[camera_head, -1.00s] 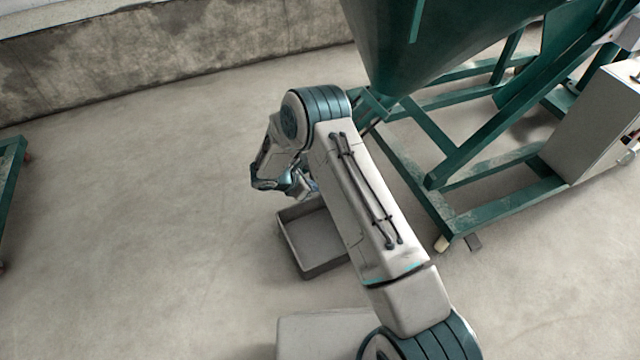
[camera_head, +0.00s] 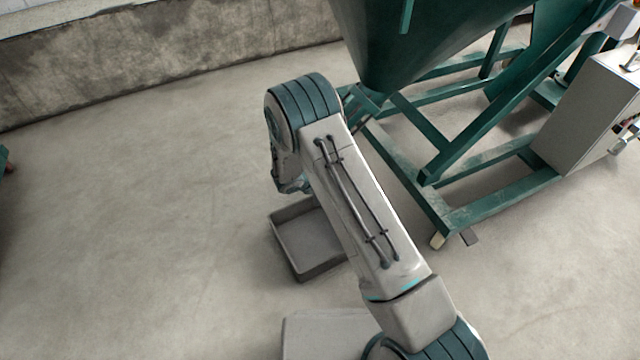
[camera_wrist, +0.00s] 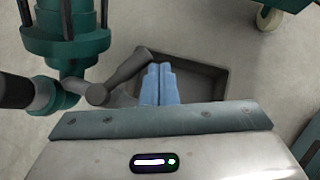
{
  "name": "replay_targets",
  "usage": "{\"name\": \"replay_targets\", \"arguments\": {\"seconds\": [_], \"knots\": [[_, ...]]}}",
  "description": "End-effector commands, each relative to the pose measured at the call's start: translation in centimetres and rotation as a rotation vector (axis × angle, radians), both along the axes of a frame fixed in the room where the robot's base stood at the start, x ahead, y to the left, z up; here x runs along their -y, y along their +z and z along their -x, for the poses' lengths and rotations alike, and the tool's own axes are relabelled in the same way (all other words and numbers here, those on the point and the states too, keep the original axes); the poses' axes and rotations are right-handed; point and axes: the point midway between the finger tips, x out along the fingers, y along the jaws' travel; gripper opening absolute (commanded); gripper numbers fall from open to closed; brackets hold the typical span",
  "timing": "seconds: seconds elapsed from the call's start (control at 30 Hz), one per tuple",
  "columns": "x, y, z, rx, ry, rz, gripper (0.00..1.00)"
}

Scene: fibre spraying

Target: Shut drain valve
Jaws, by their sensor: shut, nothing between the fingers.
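The drain valve appears at the upper left of the wrist view as a green flanged pipe (camera_wrist: 68,38) with grey fittings below it. A dark grey lever (camera_wrist: 126,74) runs from a rounded joint up and right. My gripper (camera_wrist: 160,68) shows its blue fingers closed together, with nothing between them. The fingers are just right of the lever's end; I cannot tell whether they touch it. In the head view my arm hides the gripper and most of the valve, below the tip of the green hopper (camera_head: 430,40).
A grey open tray (camera_head: 285,243) lies on the floor below; it also shows behind the fingers in the wrist view (camera_wrist: 215,88). The green stand frame (camera_head: 405,180) and a grey cabinet (camera_head: 590,110) are at right.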

Motion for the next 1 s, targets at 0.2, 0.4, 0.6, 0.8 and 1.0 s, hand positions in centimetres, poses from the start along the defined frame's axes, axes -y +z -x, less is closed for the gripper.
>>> {"name": "replay_targets", "arguments": {"seconds": [0.2,0.4,0.6,0.8,1.0], "knots": [[0.8,0.0,-1.2,0.001,-0.001,0.000,0.00],[1.3,0.0,-2.2,0.001,-0.002,0.000,0.00],[1.4,0.0,-3.0,0.001,0.001,0.000,0.00],[1.5,0.0,-3.4,0.000,-0.001,0.000,0.00],[1.5,0.0,-3.5,0.000,0.000,0.000,0.00]]}}
